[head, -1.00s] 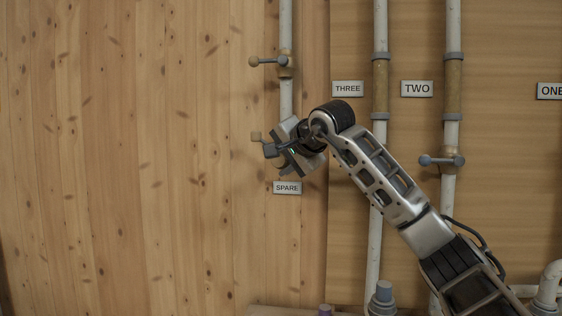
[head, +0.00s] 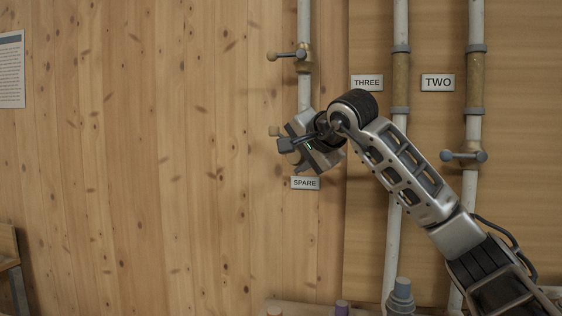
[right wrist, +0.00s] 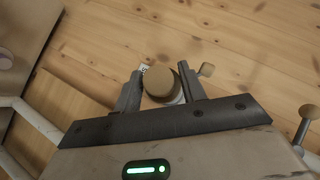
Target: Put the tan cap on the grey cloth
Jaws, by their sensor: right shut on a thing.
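The tan cap (right wrist: 158,80) is round and shows between the two fingers of my right gripper (right wrist: 160,88) in the right wrist view. A pale cylindrical part shows just beside and beneath it; I cannot tell whether the cap still sits on a pipe end. In the head view my right gripper (head: 308,145) is at the lower end of the left pipe, just above the SPARE label, and hides the cap there. My left gripper is not in view. I see no grey cloth in either view.
A valve with a tan-knobbed handle (head: 288,55) is on the pipe above my gripper; another tan knob (head: 275,131) sticks out beside it. Pipes labelled THREE and TWO stand to the right. Capped stubs, one grey (head: 401,292), show at the bottom. The left wooden wall is mostly clear.

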